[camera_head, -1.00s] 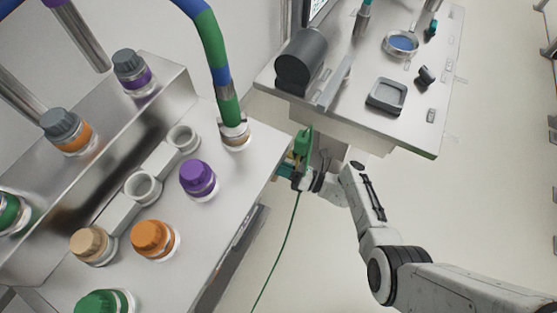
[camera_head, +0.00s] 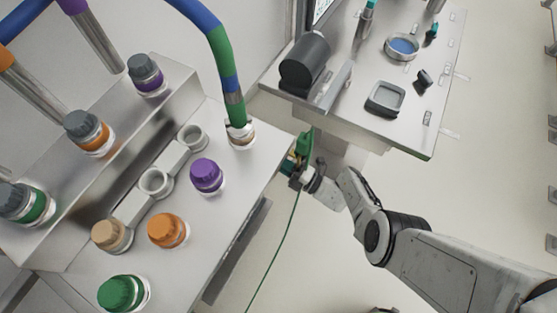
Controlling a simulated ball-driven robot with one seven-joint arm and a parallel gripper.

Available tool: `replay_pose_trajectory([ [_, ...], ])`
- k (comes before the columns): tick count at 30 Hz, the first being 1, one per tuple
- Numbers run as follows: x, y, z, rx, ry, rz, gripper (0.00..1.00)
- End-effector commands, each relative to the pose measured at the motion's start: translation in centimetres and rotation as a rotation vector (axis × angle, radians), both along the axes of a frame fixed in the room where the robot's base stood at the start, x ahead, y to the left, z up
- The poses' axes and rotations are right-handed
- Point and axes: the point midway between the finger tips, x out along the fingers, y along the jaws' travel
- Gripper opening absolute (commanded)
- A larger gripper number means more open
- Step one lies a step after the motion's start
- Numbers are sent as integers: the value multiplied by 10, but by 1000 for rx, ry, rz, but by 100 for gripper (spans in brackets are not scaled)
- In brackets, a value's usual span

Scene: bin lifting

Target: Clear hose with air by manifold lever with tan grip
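The manifold table (camera_head: 225,235) is at left, with several coloured knobs on it. The tan grip (camera_head: 110,235) is at its lower left, beside a grey fitting strip. A blue and green striped hose (camera_head: 222,50) comes down to a collar (camera_head: 240,132) at the table's back right. A green air tool (camera_head: 303,145) with a thin green line (camera_head: 288,225) is just beyond the table's right edge. My gripper (camera_head: 297,172) is at this tool's lower part. Its fingers are small and partly hidden, so I cannot tell whether they are closed on it.
Orange (camera_head: 167,230), purple (camera_head: 207,176) and green (camera_head: 122,293) knobs stand near the tan one. A raised metal step (camera_head: 120,120) carries grey-capped fittings. A second table (camera_head: 420,135) at upper right holds a black cylinder (camera_head: 303,65) and trays. Floor is clear at right.

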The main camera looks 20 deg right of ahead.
Motion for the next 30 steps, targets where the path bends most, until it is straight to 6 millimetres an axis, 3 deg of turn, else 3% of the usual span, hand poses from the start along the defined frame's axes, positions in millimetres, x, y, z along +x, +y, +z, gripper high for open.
replay_pose_trajectory([
  [18, 1, -1, 2, 36, 25, -2, 0],
  [19, 1, -1, 2, 36, 25, -2, 33],
  [24, 1, -1, 2, 34, 25, -2, 49],
  [30, 0, -1, 2, 33, 24, -1, 50],
])
